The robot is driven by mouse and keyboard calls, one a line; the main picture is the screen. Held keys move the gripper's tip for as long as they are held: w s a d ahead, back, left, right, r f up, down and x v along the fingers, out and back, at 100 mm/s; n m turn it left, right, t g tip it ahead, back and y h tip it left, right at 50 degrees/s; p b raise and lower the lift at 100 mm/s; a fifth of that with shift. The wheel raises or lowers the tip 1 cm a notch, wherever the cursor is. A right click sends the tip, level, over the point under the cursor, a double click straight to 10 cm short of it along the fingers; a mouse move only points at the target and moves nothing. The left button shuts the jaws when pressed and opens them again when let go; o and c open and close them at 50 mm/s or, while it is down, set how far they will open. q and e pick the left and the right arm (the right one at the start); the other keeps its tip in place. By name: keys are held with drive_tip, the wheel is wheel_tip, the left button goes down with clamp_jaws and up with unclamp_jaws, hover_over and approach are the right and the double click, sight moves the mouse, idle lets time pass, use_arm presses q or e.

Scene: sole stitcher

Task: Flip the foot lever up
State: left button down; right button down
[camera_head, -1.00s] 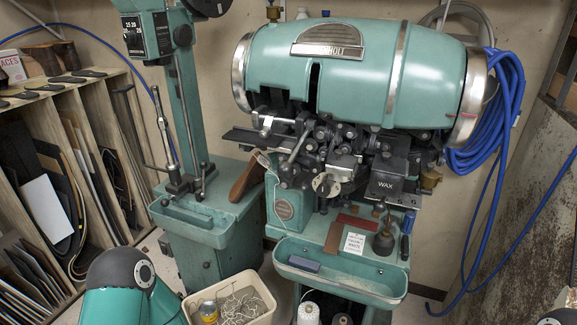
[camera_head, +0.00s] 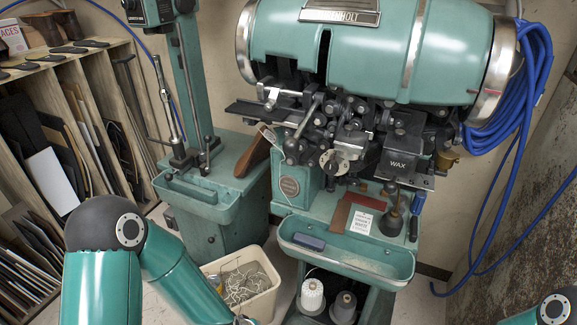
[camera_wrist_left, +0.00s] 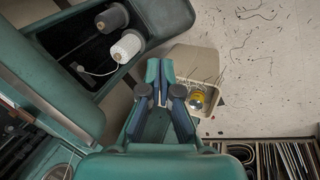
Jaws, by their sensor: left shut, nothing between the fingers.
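The green sole stitcher (camera_head: 380,50) stands in the middle of the head view. A dark angled lever (camera_head: 307,118) with a rounded lower end is on the front of its mechanism; I cannot tell for sure that it is the foot lever. My left arm reaches in at the lower left of the head view, low in front of the machine and below this lever. In the left wrist view my left gripper (camera_wrist_left: 159,70) is shut and empty, above the floor beside the bin. My right gripper is out of view; only part of that arm shows at the lower right.
A cream bin (camera_head: 246,283) of scrap stands on the floor near my left arm. The machine's front tray (camera_head: 345,262) juts out above two thread spools (camera_head: 312,293). A wooden rack (camera_head: 100,130) stands left, blue hose (camera_head: 520,90) hangs right.

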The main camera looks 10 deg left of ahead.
use_arm(q)
drive_tip(key=w+r+n+t+b, duration=0.1)
drive_tip(key=w+r+n+t, duration=0.2)
drive_tip(key=w+r+n, duration=0.45)
drive_tip(key=w+r+n+t+b, duration=0.1)
drive_tip(key=w+r+n+t, duration=0.3)
drive_tip(key=r, duration=0.7)
drive_tip(key=s+r+n+t+b, duration=0.1)
drive_tip(key=s+r+n, duration=0.1)
drive_tip(key=r+n, duration=0.6)
drive_tip(key=s+r+n+t+h, duration=0.1)
drive_tip(key=r+n+t, duration=0.1)
drive_tip(key=r+n, duration=0.6)
wheel_tip(320, 180, up, 7)
drive_tip(key=shift+s+d+t+b, duration=0.25)
drive_tip(key=shift+s+t+b, duration=0.05)
drive_tip(key=shift+s+b, duration=0.1)
